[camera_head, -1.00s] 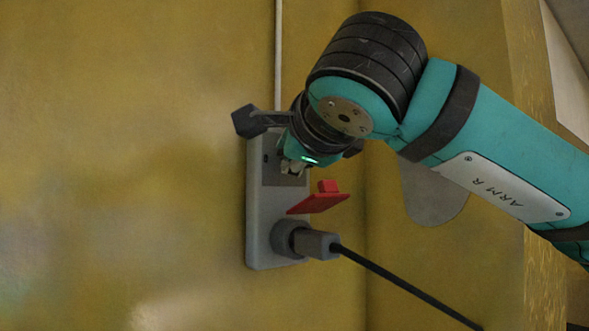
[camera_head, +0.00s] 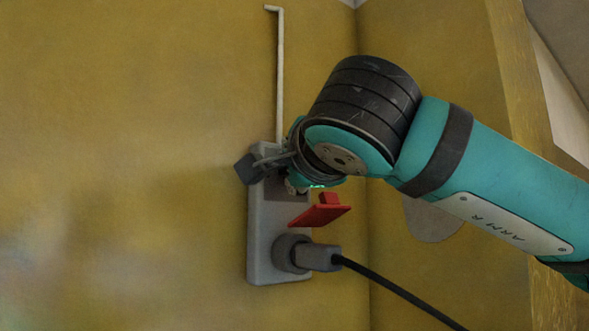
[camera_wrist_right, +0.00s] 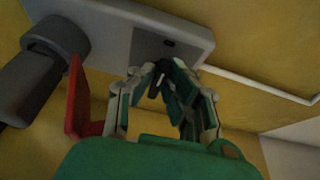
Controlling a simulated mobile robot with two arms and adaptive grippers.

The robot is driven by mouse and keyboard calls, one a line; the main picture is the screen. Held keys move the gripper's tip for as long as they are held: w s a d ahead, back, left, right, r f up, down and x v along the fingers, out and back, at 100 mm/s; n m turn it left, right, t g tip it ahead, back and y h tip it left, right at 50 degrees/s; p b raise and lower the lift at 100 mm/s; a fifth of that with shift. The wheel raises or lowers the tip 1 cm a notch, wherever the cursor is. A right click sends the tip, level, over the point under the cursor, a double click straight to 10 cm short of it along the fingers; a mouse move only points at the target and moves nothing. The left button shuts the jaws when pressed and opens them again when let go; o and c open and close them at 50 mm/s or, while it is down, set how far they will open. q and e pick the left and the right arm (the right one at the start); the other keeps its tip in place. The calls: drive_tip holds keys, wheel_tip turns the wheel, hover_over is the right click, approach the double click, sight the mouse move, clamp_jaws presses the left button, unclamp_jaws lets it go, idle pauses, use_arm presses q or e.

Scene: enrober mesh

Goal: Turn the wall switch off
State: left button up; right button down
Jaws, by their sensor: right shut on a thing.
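The wall switch is on a grey box (camera_head: 263,235) fixed to the yellow wall. A red flap (camera_head: 320,214) sticks out from it below my right gripper (camera_head: 293,187). In the right wrist view the box (camera_wrist_right: 118,40) fills the top, with the red flap (camera_wrist_right: 77,105) left of the fingers. My right gripper (camera_wrist_right: 163,72) is shut at a small dark lever on the box's face. The fingers largely hide the lever. My left gripper is not in view.
A grey plug (camera_head: 317,257) with a black cable (camera_head: 405,293) sits in the box's lower part, below the red flap. A thin pale conduit (camera_head: 280,80) runs up from the box. A wall corner lies to the right, behind my right arm.

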drive_tip(key=shift+d+r, duration=0.15)
drive_tip(key=shift+d, duration=0.05)
drive_tip(key=c, duration=1.4)
unclamp_jaws()
drive_tip(key=shift+w+a, duration=0.1)
drive_tip(key=shift+w, duration=0.05)
drive_tip(key=shift+o, duration=0.2)
drive_tip(key=shift+w, duration=0.2)
drive_tip(key=v, duration=1.2)
drive_tip(key=shift+f, duration=0.25)
drive_tip(key=shift+a, duration=0.1)
